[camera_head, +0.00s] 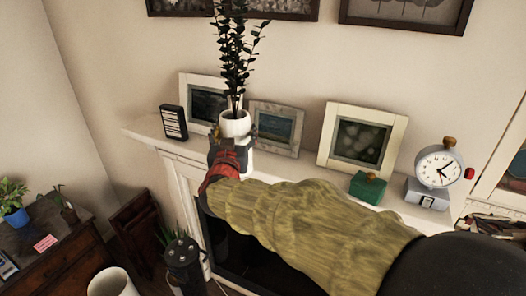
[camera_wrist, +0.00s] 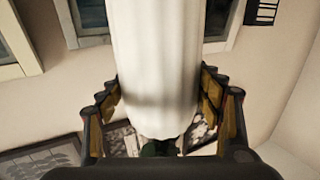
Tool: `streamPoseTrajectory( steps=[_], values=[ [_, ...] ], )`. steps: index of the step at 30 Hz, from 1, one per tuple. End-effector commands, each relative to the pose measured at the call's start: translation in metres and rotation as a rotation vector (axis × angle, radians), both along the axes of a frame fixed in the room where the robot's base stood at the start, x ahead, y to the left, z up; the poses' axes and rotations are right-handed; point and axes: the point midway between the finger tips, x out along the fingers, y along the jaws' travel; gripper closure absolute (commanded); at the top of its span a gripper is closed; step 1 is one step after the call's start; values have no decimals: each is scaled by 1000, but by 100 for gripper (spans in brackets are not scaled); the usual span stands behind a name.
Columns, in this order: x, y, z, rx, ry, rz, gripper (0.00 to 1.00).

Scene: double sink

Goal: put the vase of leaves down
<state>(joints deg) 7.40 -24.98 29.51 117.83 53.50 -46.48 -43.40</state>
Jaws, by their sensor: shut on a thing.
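The white vase of leaves (camera_head: 235,125) is upright in the head view, with tall dark leafy stems (camera_head: 236,65) rising from it. My gripper (camera_head: 232,146) is shut around its body, below the rim. In the wrist view the pale, ribbed vase (camera_wrist: 155,55) fills the middle, with a finger of my gripper (camera_wrist: 162,105) on each side. In the head view the vase appears at the mantel shelf (camera_head: 300,180), in front of picture frames. Its base is mostly hidden by my gripper, so I cannot tell whether it touches the shelf.
A black-and-white box (camera_head: 173,123) stands left of the vase. A small grey-framed picture (camera_head: 277,128) is close on the right. Farther right are a larger white frame (camera_head: 362,138), a green box (camera_head: 368,188) and a clock (camera_head: 438,167). Some shelf front is bare.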

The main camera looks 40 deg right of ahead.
Motion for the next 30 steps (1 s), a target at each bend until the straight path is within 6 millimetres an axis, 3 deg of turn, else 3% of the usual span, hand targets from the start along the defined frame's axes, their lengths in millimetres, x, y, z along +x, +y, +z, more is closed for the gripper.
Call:
streamPoseTrajectory(
  steps=[1, 3, 6, 10, 14, 25, 30],
  values=[
    [-8, -7, 28, -1, -9, -11, 86],
    [-17, -13, 48, 2, -11, -21, 86],
    [-26, -19, 67, 3, -13, -29, 86],
    [-31, -25, 77, 4, -13, -36, 86],
    [-25, -39, 70, 3, -9, -39, 86],
    [15, -102, 37, 3, -10, -38, 86],
    [28, -121, 10, 2, -9, -37, 86]
  ],
)
